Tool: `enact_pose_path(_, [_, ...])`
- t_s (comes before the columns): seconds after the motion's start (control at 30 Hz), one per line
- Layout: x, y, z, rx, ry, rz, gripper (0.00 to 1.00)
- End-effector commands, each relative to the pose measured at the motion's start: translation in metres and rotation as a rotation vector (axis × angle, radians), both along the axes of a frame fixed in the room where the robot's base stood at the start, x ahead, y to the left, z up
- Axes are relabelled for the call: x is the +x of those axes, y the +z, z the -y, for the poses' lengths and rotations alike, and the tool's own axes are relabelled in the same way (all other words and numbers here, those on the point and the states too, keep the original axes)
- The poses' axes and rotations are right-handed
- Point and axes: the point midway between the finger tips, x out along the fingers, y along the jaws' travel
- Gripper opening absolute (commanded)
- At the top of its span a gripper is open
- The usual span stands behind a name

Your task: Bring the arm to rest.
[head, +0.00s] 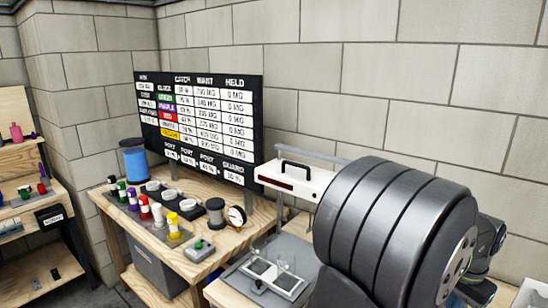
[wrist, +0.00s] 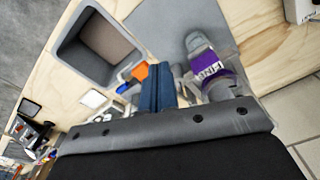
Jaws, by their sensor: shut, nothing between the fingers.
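In the wrist view my gripper (wrist: 158,80) shows as dark blue fingers above a wide grey and black housing. The fingers are together, with nothing between them. They point over a light wooden bench top. In the head view the large dark ribbed part of my own arm fills the right side, and the gripper is not visible there.
In the wrist view a grey-purple labelled item (wrist: 209,70) stands right of the fingers, and a grey bin (wrist: 75,55) is left. In the head view a wooden bench (head: 122,220) holds several coloured bottles and a gauge (head: 236,216). A black board (head: 258,125) stands behind it.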

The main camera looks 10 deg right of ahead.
Motion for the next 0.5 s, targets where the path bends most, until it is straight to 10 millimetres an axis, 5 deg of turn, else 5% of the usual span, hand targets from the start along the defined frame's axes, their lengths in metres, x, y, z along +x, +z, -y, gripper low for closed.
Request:
enact_pose_path(0.3, [-0.016,-0.023,0.042,0.037,-0.076,-0.018,0.00])
enact_pose_path(0.5, [-0.019,-0.037,0.050,0.047,-0.090,-0.022,0.00])
